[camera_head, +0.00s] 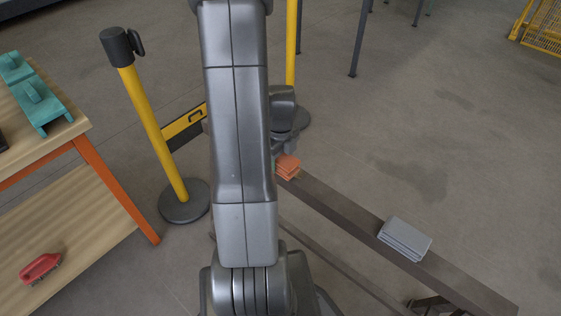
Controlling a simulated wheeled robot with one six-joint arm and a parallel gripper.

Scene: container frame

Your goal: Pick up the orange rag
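The orange rag (288,168) looks like a small folded stack. It lies at the far end of a narrow dark beam (345,211), and my arm partly hides its left side. My gripper (287,148) is just above and behind the rag in the picture, at the end of my arm. Its fingers are small and partly hidden, so I cannot tell whether they are open or shut, or whether they touch the rag. A sliver of green shows at the rag's left edge, beside my arm.
A grey folded stack (405,238) lies nearer on the same beam. Yellow barrier posts (153,133) with a belt stand left of and behind my arm. A wooden table (50,135) with orange legs is at the left, holding teal tools.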

